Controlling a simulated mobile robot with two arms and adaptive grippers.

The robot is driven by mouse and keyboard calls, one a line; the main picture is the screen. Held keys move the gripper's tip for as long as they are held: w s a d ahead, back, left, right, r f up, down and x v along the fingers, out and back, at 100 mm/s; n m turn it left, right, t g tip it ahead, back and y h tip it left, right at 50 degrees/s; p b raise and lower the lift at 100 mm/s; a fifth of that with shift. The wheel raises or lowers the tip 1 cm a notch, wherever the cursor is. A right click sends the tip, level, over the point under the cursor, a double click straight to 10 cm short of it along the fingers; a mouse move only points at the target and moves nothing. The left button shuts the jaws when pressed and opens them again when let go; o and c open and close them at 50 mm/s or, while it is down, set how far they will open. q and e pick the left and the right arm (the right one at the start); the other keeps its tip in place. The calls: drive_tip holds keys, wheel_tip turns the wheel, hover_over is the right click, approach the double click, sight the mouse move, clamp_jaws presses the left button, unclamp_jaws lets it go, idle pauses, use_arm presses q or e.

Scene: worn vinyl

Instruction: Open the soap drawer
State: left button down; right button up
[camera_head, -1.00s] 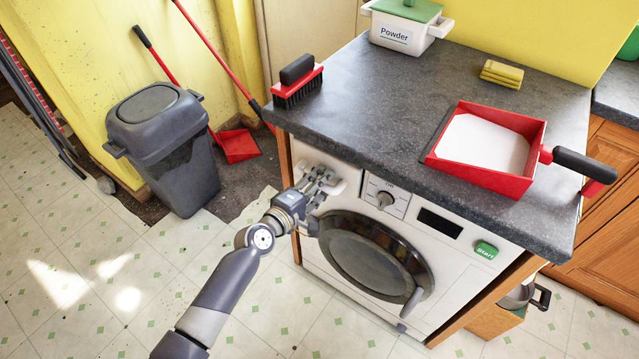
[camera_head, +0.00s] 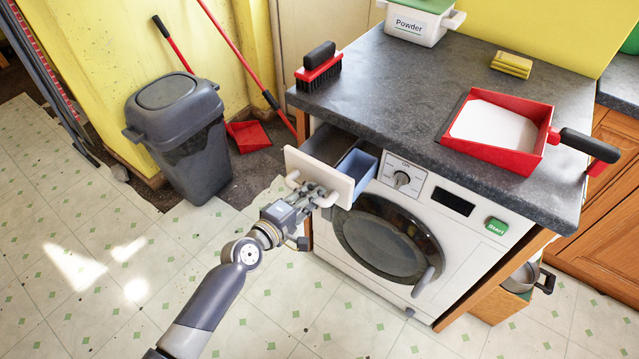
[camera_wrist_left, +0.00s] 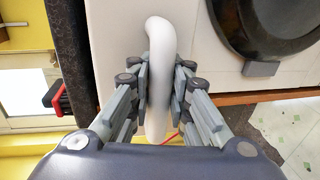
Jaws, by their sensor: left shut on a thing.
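The soap drawer (camera_head: 328,169) stands out from the upper left of the white washing machine (camera_head: 434,230). Its inside shows a dark compartment and a blue one. My left gripper (camera_head: 310,194) is at the drawer front and shut on its white handle. In the left wrist view the handle (camera_wrist_left: 160,70) runs between the fingers of my left gripper (camera_wrist_left: 157,88). The part of the handle behind the fingers is hidden in the head view. My right gripper does not show.
On the dark worktop (camera_head: 410,100) are a red brush (camera_head: 318,70), a powder tub (camera_head: 412,28), yellow sponges (camera_head: 511,65) and a red dustpan (camera_head: 497,130) with white powder. A grey bin (camera_head: 180,130) stands at left. The tiled floor before the machine is clear.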

use_arm(q)
drive_tip(key=f+v, duration=0.1)
drive_tip(key=v, duration=0.5)
drive_tip(key=shift+s+a, duration=0.2)
drive_tip(key=shift+s, duration=0.05)
drive_tip(key=c, duration=1.7)
unclamp_jaws()
drive_tip(key=v, duration=1.2)
drive_tip(key=shift+s, duration=0.1)
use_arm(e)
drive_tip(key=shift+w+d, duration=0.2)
